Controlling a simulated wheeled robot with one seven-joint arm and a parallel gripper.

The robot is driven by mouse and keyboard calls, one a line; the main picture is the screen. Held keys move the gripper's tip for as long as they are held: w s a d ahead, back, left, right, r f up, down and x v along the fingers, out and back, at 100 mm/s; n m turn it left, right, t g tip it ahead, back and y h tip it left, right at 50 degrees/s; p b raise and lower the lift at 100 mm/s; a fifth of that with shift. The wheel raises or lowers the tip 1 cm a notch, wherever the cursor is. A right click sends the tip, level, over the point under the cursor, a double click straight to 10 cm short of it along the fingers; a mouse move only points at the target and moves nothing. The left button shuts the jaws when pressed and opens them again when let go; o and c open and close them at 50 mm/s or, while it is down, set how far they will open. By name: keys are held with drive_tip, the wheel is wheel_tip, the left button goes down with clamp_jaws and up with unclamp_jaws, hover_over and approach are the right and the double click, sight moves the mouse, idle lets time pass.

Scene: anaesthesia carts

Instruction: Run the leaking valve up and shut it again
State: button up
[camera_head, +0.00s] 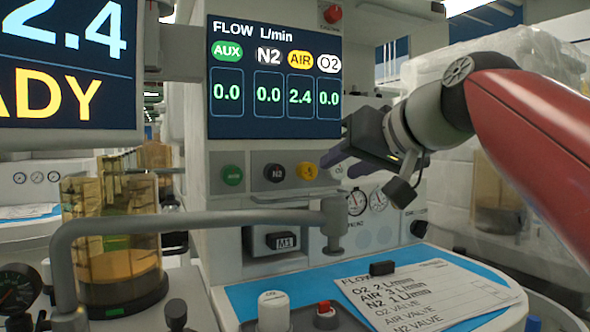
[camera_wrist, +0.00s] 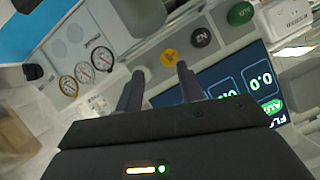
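The flow display (camera_head: 274,80) reads AUX 0.0, N2 0.0, AIR 2.4 and O2 0.0. Below it sit a green knob (camera_head: 232,175), a black N2 knob (camera_head: 275,173) and a yellow knob (camera_head: 307,171) under the AIR column. A white knob (camera_head: 338,172) is right of the yellow one, partly hidden by a finger. My gripper (camera_head: 336,162) is in front of the yellow and white knobs. In the wrist view the fingers (camera_wrist: 158,82) are apart with nothing between them; the yellow knob (camera_wrist: 169,56) lies just beyond the right fingertip and the white knob by the left one.
A grey pipe arm (camera_head: 190,219) crosses in front of the panel. A printed flow card (camera_head: 425,292) lies on the blue worktop (camera_head: 245,299), beside a white knob (camera_head: 273,311) and a red-topped part (camera_head: 325,314).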

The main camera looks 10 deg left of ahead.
sight(311, 168)
drive_tip(key=x, duration=0.2)
drive_tip(key=r+x, duration=0.1)
drive_tip(key=x, duration=0.2)
drive_tip(key=a+x, duration=0.1)
drive_tip(key=x, duration=0.2)
drive_tip(key=shift+w+a+r, duration=0.1)
drive_tip(key=shift+w+r, duration=0.1)
drive_tip(key=shift+r, duration=0.1)
drive_tip(key=c, duration=0.7)
